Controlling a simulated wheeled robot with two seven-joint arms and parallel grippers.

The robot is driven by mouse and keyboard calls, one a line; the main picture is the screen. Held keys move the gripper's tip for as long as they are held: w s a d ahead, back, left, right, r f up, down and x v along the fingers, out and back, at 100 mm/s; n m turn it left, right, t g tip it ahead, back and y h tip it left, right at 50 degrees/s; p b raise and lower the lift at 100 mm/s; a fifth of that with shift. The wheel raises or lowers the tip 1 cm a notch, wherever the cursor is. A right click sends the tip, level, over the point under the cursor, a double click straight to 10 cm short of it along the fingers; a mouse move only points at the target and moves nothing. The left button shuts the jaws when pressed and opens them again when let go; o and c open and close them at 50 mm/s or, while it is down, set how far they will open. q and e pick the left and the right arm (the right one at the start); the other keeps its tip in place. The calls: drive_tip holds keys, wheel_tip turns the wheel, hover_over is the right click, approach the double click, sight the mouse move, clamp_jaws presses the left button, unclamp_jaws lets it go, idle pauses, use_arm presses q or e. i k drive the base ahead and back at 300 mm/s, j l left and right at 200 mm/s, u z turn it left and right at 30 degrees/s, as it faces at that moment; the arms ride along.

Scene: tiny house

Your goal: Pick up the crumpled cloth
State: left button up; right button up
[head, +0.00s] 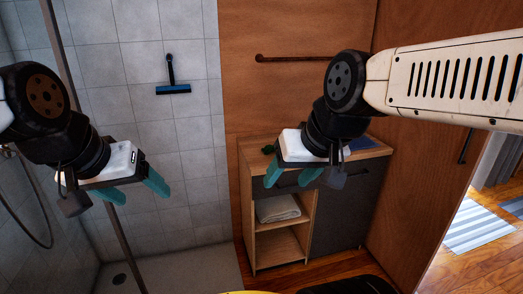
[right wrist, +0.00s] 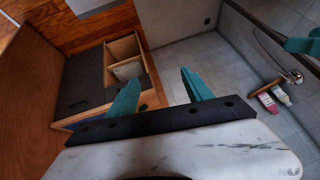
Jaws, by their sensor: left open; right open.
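A dark blue cloth-like patch (head: 362,143) lies on the right part of the cabinet's top; it is too small to tell whether it is crumpled. A pale folded cloth (head: 278,208) lies on the cabinet's open upper shelf; it also shows in the right wrist view (right wrist: 128,70). My right gripper (head: 292,176) is open and empty, in front of the cabinet top in the head view. Its teal fingers also show in the right wrist view (right wrist: 160,94), apart and with nothing between them. My left gripper (head: 134,188) is open and empty, before the tiled shower wall.
The wooden cabinet (head: 258,240) has a grey door and drawer and stands against the wooden wall. A small green item (head: 268,149) is on its top. A squeegee (head: 173,89) hangs on the tiles. Bottles (right wrist: 273,99) stand in the shower in the right wrist view.

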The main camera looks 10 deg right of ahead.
sight(269, 148)
drive_tip(key=i+l, duration=0.25)
drive_tip(key=i, duration=0.25)
drive_tip(key=i+l, duration=0.2)
drive_tip(key=i, duration=0.35)
drive_tip(key=i+l+u, duration=0.1)
drive_tip(key=i+l, duration=0.15)
drive_tip(key=i, duration=0.25)
